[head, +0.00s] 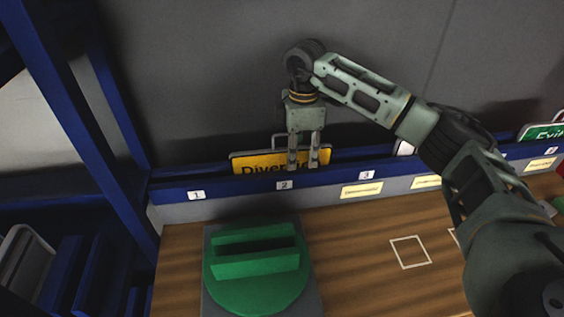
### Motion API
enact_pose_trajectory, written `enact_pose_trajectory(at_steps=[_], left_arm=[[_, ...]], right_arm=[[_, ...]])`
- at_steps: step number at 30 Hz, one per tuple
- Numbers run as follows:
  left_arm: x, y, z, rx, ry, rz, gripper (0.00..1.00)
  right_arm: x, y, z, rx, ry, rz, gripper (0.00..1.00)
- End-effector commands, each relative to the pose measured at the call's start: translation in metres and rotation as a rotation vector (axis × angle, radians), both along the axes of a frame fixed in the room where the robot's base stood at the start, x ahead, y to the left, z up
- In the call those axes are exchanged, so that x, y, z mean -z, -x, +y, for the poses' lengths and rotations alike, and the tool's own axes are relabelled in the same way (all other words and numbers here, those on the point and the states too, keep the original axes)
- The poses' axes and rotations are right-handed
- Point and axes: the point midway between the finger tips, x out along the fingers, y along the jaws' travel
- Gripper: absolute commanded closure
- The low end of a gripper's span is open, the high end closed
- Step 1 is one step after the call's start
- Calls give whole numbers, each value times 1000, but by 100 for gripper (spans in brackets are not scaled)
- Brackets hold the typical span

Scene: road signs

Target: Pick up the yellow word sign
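The yellow word sign (255,163), with dark lettering that starts "Diver", stands upright in the blue rack behind the label marked 2. The rack's front edge hides its lower part. A thin grey loop handle (274,139) rises above its top edge. My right gripper (303,165) points down over the right half of the sign and covers part of its lettering. Its two fingers are apart, with yellow showing between them. I cannot tell whether they touch the sign. My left gripper is not in view.
The blue rack (236,188) runs along the wall with numbered labels. A green sign (543,132) stands at its far right. A green round fixture with a slot (257,285) sits on the wooden table (360,240). Blue posts (75,125) stand at left.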

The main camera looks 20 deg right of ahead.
Motion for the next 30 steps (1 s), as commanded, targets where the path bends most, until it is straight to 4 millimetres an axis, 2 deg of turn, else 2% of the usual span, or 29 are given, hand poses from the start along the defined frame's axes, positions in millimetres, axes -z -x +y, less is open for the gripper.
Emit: enact_pose_trajectory(at_steps=[3,15,30], left_arm=[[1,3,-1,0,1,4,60],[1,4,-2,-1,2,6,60],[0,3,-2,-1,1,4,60]], right_arm=[[0,0,0,0,0,0,66],[0,0,0,0,0,0,100],[-2,-1,0,0,0,-2,100]])
